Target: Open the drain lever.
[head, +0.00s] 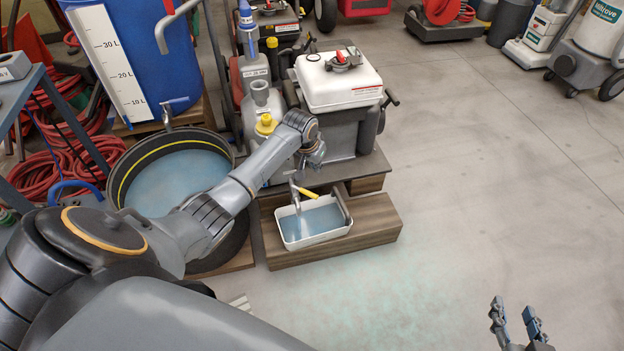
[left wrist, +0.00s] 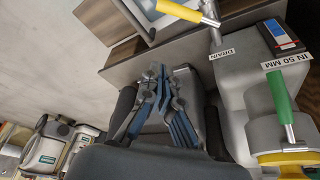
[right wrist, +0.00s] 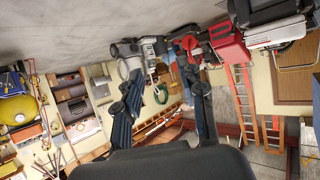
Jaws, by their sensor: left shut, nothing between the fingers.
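The yellow drain lever (head: 308,193) sits on a metal tap above a white tray (head: 284,233) holding bluish water. A pale streak below the spout looks like running water. In the left wrist view the yellow lever (left wrist: 180,10) is at the top edge, near a "DRAIN" label (left wrist: 225,53). My left gripper (head: 315,158) is above and behind the lever, apart from it. In its wrist view the left fingers (left wrist: 160,82) are together and empty. My right gripper (head: 514,318) is far off at the lower right; its fingers (right wrist: 163,95) are spread and empty.
A green-handled lever (left wrist: 280,95) is on the same grey machine, right of the label. The tray stands on a wooden step (head: 375,225). A round black tub (head: 228,165) of water is left of it. The floor (head: 480,160) to the right is clear.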

